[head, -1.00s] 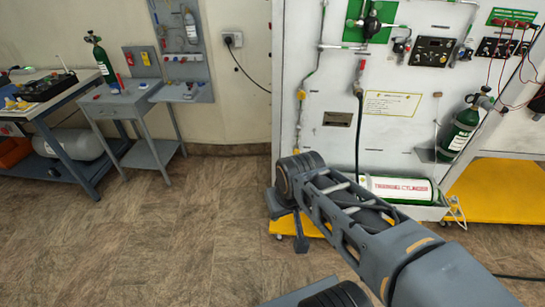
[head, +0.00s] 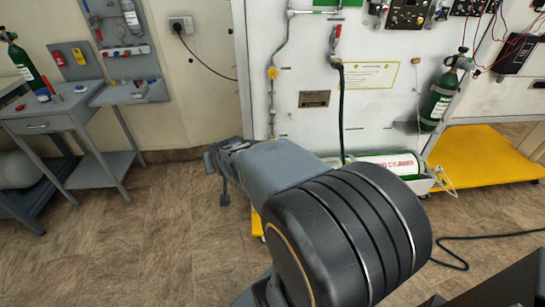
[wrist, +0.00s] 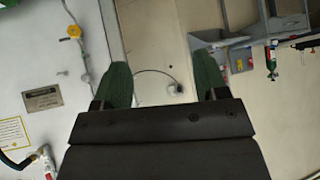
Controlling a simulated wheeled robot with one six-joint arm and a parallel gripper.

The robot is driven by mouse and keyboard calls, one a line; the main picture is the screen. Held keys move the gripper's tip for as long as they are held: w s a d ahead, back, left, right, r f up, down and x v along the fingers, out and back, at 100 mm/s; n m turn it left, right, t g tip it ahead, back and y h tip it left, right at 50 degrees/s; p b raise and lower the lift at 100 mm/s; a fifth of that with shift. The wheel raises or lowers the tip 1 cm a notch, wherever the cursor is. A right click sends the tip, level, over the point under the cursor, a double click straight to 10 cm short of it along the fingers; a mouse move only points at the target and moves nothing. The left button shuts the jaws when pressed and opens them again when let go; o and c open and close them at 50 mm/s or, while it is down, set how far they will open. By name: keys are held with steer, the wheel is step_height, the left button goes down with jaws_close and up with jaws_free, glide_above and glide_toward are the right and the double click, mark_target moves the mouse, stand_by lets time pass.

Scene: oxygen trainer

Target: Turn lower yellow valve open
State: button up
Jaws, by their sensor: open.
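The yellow valve (head: 272,73) sits on a thin vertical pipe near the left edge of the white panel in the head view. It also shows at the upper left of the wrist view (wrist: 74,32). My gripper (wrist: 163,82) is open and empty, with two green fingers spread apart. The valve lies to the left of the left finger in the wrist view, apart from it. Between the fingers are the bare wall and a socket. In the head view my arm hides the lower panel edge, and the fingers cannot be made out.
The white panel (head: 390,110) carries a metal plate (head: 314,99), a dark hose (head: 342,110) and a green cylinder (head: 438,100). A white training cylinder (head: 390,167) lies at its foot. A grey table (head: 60,115) stands left. Floor between table and panel is clear.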

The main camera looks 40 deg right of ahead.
steer(key=w+d+f+m+t+h+b, duration=0.1)
steer(key=d+f+m+t+h+b, duration=0.25)
steer(key=d+f+b, duration=0.75)
steer(key=w+d+f+m+t+h+b, duration=0.15)
steer(key=d+f+m+h+b, duration=0.3)
steer(key=d+f, duration=0.65)
steer(key=shift+n+h, duration=0.4)
steer(key=w+d+r+b, duration=0.1)
steer(key=w+d, duration=0.2)
steer(key=d, duration=0.1)
steer(key=w+d+r+b, duration=0.1)
steer(key=w+d, duration=0.2)
steer(key=d, duration=0.1)
steer(key=w+d+r+b, duration=0.1)
steer(key=w+d, duration=0.2)
steer(key=shift+w+d, duration=0.3)
steer(key=shift+d, duration=0.1)
